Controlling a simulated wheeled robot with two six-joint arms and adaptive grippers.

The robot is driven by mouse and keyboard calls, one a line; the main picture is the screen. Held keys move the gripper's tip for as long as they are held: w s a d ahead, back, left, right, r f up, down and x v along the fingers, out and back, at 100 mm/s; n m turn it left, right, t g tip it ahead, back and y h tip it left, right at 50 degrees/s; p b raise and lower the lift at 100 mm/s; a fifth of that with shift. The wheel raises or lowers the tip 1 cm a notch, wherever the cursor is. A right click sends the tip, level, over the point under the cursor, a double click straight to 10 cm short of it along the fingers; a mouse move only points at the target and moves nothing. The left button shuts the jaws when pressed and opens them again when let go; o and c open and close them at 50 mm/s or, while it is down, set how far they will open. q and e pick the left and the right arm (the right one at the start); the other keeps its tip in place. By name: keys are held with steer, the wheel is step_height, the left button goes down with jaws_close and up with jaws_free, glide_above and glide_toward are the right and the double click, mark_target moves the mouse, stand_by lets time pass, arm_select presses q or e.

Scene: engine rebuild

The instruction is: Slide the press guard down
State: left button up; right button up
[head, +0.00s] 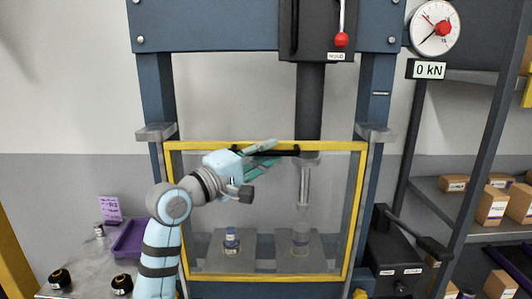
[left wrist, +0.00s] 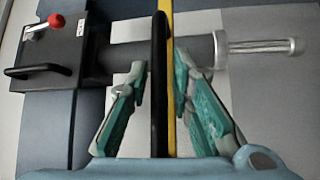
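The press guard (head: 356,215) is a clear panel in a yellow frame, standing in front of the press's lower working area. Its black handle bar (head: 287,153) runs along the top edge. My left gripper (head: 270,152) is at this bar, one finger above it and one below. In the left wrist view the black bar (left wrist: 160,85) and a yellow frame edge (left wrist: 171,60) pass between the two teal-padded fingers. The fingers look apart, with a narrow gap beside the bar; contact is unclear. My right gripper is not in view.
Behind the guard stand a small blue-labelled part (head: 231,240) and the press ram (head: 310,100). A gauge (head: 435,27) hangs upper right above a "0 kN" display (head: 429,70). A lever box (head: 392,262) stands right. A purple tray (head: 130,240) lies left.

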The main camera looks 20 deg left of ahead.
arm_select(q)
jaws_close()
